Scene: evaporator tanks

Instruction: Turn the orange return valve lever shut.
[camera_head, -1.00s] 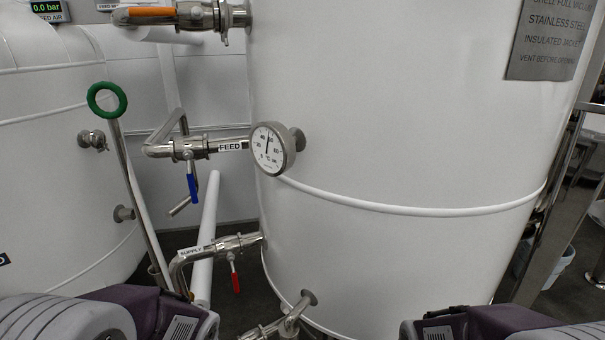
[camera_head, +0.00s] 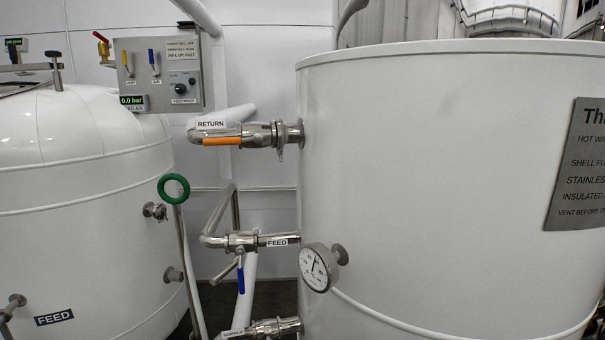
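The orange return valve lever (camera_head: 222,141) lies level, in line with its steel pipe, just below the RETURN label (camera_head: 211,124). The return valve body (camera_head: 258,135) joins the upper left side of the large white tank (camera_head: 430,190). No gripper shows in the head view, so I cannot see where either one is relative to the lever. Nothing covers the lever.
Below hang the FEED valve's blue lever (camera_head: 240,277) and a dial gauge (camera_head: 317,268). A green ring handle (camera_head: 174,188) on a rod stands at left. A control panel (camera_head: 167,75) is behind. A second white tank (camera_head: 75,200) fills the left.

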